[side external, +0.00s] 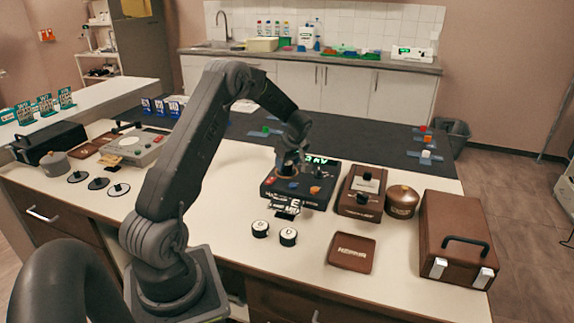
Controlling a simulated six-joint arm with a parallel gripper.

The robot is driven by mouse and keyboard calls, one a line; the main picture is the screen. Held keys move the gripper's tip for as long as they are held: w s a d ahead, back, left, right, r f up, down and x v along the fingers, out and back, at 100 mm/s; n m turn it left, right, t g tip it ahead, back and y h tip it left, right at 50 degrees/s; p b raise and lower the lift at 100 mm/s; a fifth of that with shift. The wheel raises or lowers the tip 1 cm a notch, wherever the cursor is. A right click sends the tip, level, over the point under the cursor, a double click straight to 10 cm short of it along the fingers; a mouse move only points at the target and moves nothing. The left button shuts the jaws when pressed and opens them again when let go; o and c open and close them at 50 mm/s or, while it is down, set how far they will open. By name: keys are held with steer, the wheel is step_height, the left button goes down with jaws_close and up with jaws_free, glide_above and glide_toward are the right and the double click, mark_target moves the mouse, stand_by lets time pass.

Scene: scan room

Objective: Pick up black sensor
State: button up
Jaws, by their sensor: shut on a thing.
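My gripper (289,170) is over the black instrument box (325,190) with a lit green display, near the middle of the counter. It points down and its jaws are shut on a small dark thing. The jaws and the dark box behind them blend together, so I cannot tell the held thing's shape or whether it touches the box. Several flat black discs with upright stems, one of them here (98,183), lie on the left counter. I cannot tell which dark item is the black sensor.
Two white-topped cylinders (288,236) stand in front of the box. To the right are a brown meter (361,190), a round brown pot (402,201), a brown case (455,232) and a flat brown piece (352,252). The pale counter (300,270) is clear in front.

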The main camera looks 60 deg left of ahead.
steer(key=r, duration=0.1)
steer(key=s+r, duration=0.1)
steer(key=r, duration=0.2)
steer(key=shift+s+a+r, duration=0.1)
steer(key=shift+s+a, duration=0.05)
steer(key=shift+a, duration=0.15)
steer(key=s+a+r, duration=0.3)
steer(key=s+r, duration=0.3)
steer(key=s, duration=0.4)
steer(key=s+d+f+m+t, duration=0.15)
steer(key=d+m, duration=0.25)
steer(key=d, duration=0.8)
steer(key=d+f+m+t, duration=0.25)
steer(key=d+m, duration=0.25)
steer(key=d, duration=0.7)
steer(key=shift+g+h, duration=0.4)
steer(key=shift+h, duration=0.1)
steer(key=w+d+f, duration=0.2)
steer(key=d, duration=0.1)
steer(key=w+d+f, duration=0.2)
steer(key=d+f, duration=0.1)
steer(key=w+d+f, duration=0.2)
steer(key=shift+w+d+f, duration=0.15)
steer(key=shift+w+d, duration=0.15)
steer(key=shift+d, duration=0.1)
steer(key=shift+w+d+f, duration=0.15)
steer(key=shift+d, duration=0.05)
steer(key=shift+f, duration=2.05)
steer(key=shift+f, duration=0.1)
